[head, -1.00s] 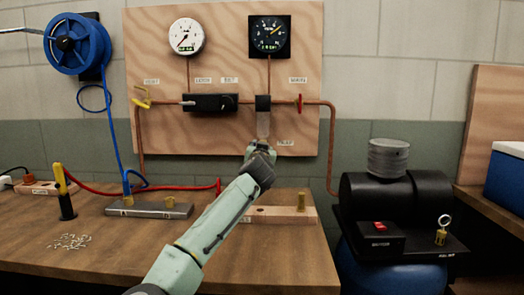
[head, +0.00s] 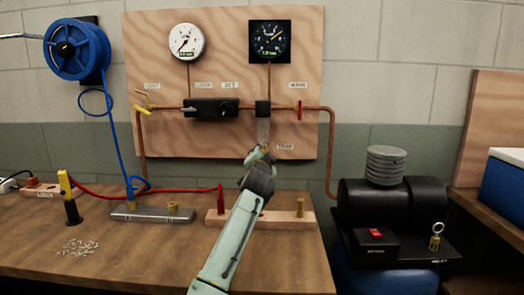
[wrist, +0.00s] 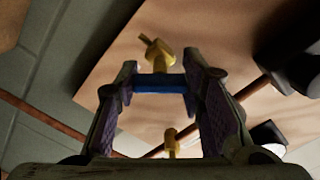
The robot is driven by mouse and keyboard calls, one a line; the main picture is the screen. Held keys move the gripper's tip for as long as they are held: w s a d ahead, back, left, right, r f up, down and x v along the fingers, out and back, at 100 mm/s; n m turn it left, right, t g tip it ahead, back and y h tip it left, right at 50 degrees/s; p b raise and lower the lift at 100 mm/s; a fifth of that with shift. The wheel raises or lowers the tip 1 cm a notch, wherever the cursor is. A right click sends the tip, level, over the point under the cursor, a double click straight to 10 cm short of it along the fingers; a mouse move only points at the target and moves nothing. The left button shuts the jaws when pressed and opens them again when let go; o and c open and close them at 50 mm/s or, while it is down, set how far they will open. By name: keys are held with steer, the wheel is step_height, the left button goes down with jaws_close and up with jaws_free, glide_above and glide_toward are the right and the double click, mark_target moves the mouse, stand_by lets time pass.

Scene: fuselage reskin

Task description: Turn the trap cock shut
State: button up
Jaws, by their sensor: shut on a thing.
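The trap cock (wrist: 158,56) shows in the wrist view as a small brass body with a blue handle (wrist: 160,84) across it. My gripper (wrist: 160,86) has its two dark fingers on either side of the blue handle, shut on it. In the head view my gripper (head: 262,153) is just below the grey trap bowl (head: 263,130), left of the trap label (head: 285,147). It mostly hides the cock there. I cannot tell from the handle whether the cock is open or shut.
A copper pipe crosses the wooden board (head: 215,70), with a yellow-handled valve (head: 145,108) at left and a red-handled valve (head: 299,110) at right. Two gauges sit above. A wooden strip (head: 270,217) lies on the bench below my arm. The black compressor (head: 390,205) stands at right.

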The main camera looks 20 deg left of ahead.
steer(key=m+p, duration=0.2)
steer(key=m, duration=0.3)
steer(key=shift+r, duration=0.1)
steer(key=shift+m+p, duration=0.8)
steer(key=shift+m, duration=0.9)
steer(key=o, duration=1.2)
steer(key=shift+c, duration=0.2)
steer(key=v, duration=1.2)
